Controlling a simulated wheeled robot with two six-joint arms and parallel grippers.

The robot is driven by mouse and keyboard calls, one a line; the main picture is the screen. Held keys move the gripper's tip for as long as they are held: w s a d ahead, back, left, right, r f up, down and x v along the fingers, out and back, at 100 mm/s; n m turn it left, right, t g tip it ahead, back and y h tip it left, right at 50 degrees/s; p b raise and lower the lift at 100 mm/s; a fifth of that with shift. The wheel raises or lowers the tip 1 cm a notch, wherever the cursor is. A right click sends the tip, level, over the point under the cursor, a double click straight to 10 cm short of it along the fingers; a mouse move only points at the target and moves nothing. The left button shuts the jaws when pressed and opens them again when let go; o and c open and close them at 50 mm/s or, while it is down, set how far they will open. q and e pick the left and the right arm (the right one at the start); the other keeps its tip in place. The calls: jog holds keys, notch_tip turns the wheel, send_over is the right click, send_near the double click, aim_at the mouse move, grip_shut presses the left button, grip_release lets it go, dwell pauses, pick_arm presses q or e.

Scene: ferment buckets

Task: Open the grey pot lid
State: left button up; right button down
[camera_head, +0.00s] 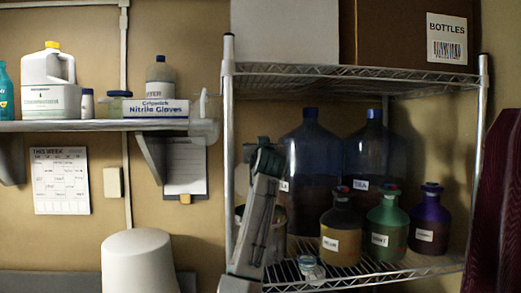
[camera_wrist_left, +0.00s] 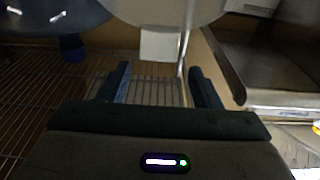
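The grey pot (camera_head: 279,232) stands on the wire rack's lower shelf in the head view, largely hidden behind my left arm. Its lid cannot be made out there. My left gripper (camera_head: 263,160) is raised above the pot, in front of the blue jugs. The left wrist view appears upside down. In it my left gripper (camera_wrist_left: 160,75) has its two fingers wide apart. A pale block (camera_wrist_left: 161,43), seemingly the lid's knob, shows between and beyond the fingers, joined to a pale round surface (camera_wrist_left: 175,10). I cannot tell whether the fingers touch it. My right gripper is out of view.
Two blue jugs (camera_head: 311,155) stand behind the arm. An amber bottle (camera_head: 341,240), a green bottle (camera_head: 387,225) and a purple bottle (camera_head: 430,230) stand right of the pot. A small jar (camera_head: 311,269) is at the shelf's front. The upper rack shelf (camera_head: 355,77) is overhead.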

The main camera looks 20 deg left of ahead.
pick_arm(q)
jog(key=b+v, duration=0.6)
jog(key=v, duration=0.5)
dwell(0.3)
